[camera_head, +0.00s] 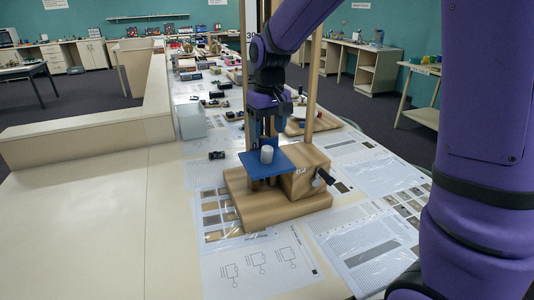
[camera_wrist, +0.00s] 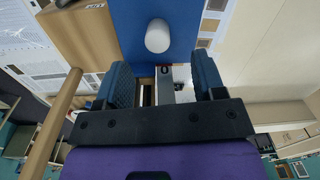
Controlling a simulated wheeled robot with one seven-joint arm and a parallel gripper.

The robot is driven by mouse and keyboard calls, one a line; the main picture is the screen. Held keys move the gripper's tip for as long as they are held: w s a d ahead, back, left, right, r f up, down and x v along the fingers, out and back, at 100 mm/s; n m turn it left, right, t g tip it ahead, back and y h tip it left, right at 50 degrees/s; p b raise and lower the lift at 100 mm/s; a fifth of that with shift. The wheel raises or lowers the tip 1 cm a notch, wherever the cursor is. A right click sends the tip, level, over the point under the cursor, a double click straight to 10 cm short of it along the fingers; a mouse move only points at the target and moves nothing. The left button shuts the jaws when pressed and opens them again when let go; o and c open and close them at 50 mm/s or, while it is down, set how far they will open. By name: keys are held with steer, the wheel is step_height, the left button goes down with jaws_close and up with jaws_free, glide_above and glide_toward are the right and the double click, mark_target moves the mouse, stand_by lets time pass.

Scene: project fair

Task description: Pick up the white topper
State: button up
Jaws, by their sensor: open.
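The white topper (camera_head: 267,154) is a small white cylinder standing on a blue square plate (camera_head: 283,159) on top of a wooden stand (camera_head: 290,207). In the wrist view the topper (camera_wrist: 158,36) shows as a rounded white shape on the blue plate (camera_wrist: 124,22), beyond the fingertips and roughly centred between them. My gripper (camera_head: 265,128) is above the plate and close to the topper. In the wrist view my gripper (camera_wrist: 164,78) has its two blue-padded fingers apart, with nothing held between them.
A wooden box with a dark crank (camera_head: 325,177) and upright wooden posts (camera_head: 315,75) stand beside the plate. Printed sheets (camera_head: 258,262) lie around the stand. The pale tabletop at left (camera_head: 90,230) is clear.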

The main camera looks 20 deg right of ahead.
mark_target(268, 148)
steer(key=shift+w+f, duration=0.15)
steer(key=shift+f, duration=3.6)
steer(key=c, duration=1)
